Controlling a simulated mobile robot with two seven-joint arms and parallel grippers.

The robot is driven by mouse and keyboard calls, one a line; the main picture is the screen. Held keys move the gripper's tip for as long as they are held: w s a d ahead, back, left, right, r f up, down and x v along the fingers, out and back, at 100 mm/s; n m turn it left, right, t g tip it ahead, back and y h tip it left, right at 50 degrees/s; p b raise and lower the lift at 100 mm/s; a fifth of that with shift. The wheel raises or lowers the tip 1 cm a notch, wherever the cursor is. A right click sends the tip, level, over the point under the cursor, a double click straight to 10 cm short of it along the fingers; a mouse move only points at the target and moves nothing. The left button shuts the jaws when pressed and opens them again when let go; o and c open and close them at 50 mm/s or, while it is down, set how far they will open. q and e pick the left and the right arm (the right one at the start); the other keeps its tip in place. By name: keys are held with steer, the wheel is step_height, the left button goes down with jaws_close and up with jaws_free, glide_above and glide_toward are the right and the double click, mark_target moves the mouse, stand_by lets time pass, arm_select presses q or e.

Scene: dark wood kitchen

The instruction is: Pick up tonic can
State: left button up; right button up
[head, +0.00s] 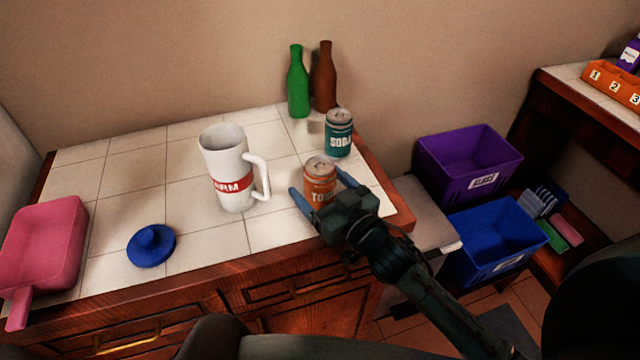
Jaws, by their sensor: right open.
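The tonic can (320,180) is orange with a silver top and stands upright on the white tiled counter near its right front edge. My right gripper (318,184) is open at the can, with one blue finger on its left side and the other at its right rear. Whether the fingers touch the can I cannot tell. The gripper body hides the can's lower right part. My left gripper is not in view.
A teal soda can (339,133) stands just behind the tonic can. Green (298,84) and brown (325,80) bottles stand at the wall. A white mug (227,168) is left, beyond it a blue lid (151,245) and pink pan (45,240). Purple (468,165) and blue (495,240) bins are right.

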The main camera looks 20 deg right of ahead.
steer(key=shift+c, duration=0.3)
steer(key=c, duration=1)
steer(key=shift+c, duration=0.2)
steer(key=shift+r, duration=0.2)
